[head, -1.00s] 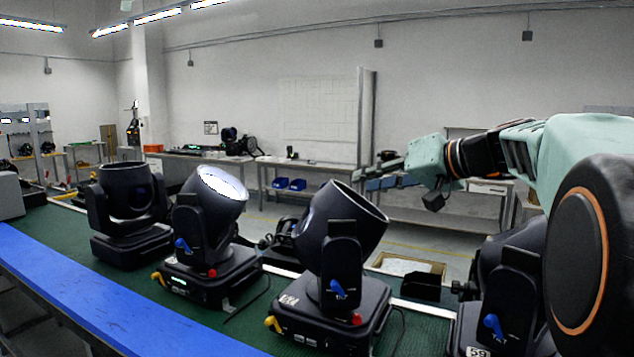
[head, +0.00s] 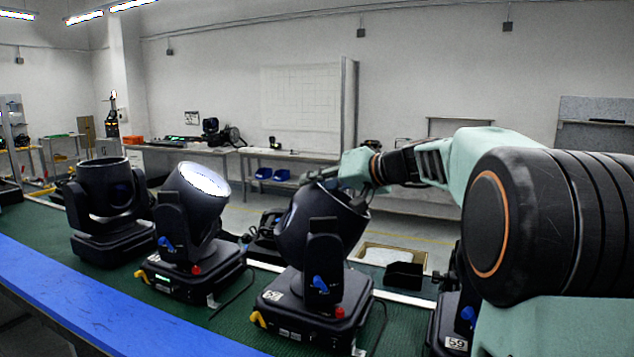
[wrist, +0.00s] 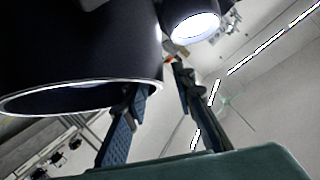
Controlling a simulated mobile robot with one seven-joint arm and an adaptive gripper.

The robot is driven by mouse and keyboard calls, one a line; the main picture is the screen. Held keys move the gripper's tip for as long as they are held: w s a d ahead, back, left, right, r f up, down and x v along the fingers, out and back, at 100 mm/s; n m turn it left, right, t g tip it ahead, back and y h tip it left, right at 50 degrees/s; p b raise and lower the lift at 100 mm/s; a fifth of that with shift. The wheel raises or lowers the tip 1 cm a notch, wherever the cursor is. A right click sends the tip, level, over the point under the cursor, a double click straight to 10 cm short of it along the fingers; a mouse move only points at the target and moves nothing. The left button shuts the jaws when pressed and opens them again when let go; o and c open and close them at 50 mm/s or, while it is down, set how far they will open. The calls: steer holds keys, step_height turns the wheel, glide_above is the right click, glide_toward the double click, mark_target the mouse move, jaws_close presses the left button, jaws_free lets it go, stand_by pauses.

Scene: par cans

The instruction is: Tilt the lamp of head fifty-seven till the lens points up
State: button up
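The third moving head from the left (head: 312,245) is black, with its barrel (head: 325,222) tilted, open rim facing up and right. Its base label (head: 272,296) is too small to read surely; it may be fifty-seven. My gripper (head: 322,178) is at the far side of that barrel's upper rim, its fingers partly hidden. In the wrist view my gripper (wrist: 160,80) has its two fingers apart. A large dark barrel with a bright rim (wrist: 80,95) fills the left, and the left finger overlaps its edge; contact cannot be told.
A lit head (head: 200,195) stands to the left, its lens also glowing in the wrist view (wrist: 195,27). Another head (head: 105,205) stands farther left. A head labelled 59 (head: 455,343) is mostly hidden by my arm. The green bench (head: 215,335) has a blue front edge (head: 100,305).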

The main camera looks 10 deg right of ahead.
steer(key=shift+c, duration=0.5)
jaws_close()
